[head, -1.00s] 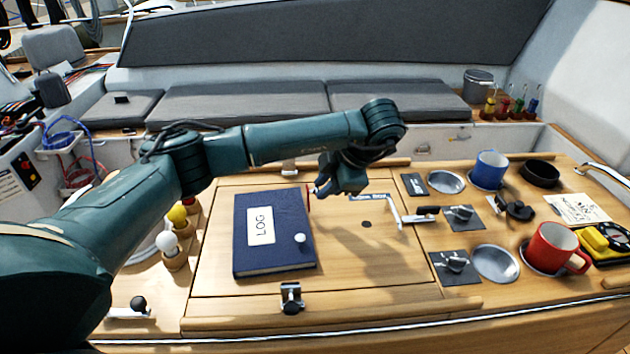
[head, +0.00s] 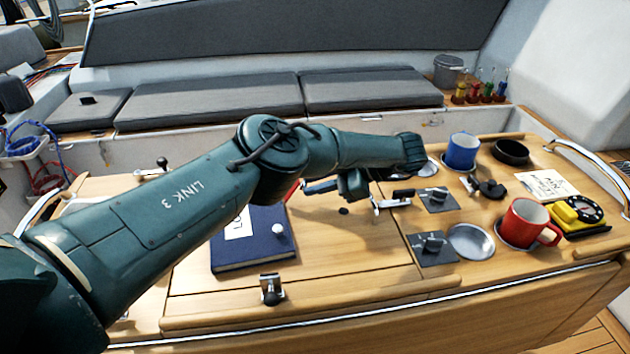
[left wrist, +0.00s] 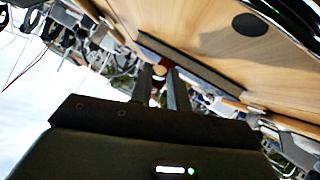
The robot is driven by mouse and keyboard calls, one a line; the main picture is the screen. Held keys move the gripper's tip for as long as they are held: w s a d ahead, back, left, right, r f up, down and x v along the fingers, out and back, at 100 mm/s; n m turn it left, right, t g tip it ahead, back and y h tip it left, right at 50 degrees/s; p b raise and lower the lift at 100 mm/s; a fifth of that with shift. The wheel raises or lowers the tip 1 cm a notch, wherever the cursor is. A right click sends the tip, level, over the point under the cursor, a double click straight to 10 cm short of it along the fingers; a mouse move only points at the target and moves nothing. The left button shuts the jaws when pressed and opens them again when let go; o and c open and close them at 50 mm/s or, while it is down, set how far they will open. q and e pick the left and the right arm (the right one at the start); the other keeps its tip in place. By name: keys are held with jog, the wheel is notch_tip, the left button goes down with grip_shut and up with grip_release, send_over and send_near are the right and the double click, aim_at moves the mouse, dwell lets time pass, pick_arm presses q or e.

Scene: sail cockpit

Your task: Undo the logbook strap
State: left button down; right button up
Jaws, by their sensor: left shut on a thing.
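The dark blue logbook (head: 258,250) lies flat on the wooden cockpit table, its upper part and label partly hidden behind my left arm. A round white stud (head: 278,229) stands on its cover near the right edge. A bit of the red strap (head: 292,191) shows at the book's upper right edge. My left gripper (head: 309,188) is low beside that edge, its fingers pointing left at the strap. In the left wrist view, the fingers (left wrist: 168,80) are shut on a small pale and red piece, which looks like the strap's end. My right gripper is out of view.
To the right stand a blue mug (head: 461,152), a red mug (head: 524,224), black-plated switches (head: 437,199) and a yellow compass device (head: 578,212). A dark latch (head: 271,288) sits at the table's front. The table right of the book is mostly clear.

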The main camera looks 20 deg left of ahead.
pick_arm(q)
jog(key=shift+f, duration=0.15)
dwell(0.3)
jog(key=c, duration=1.4)
grip_release()
jog(key=shift+o, duration=0.2)
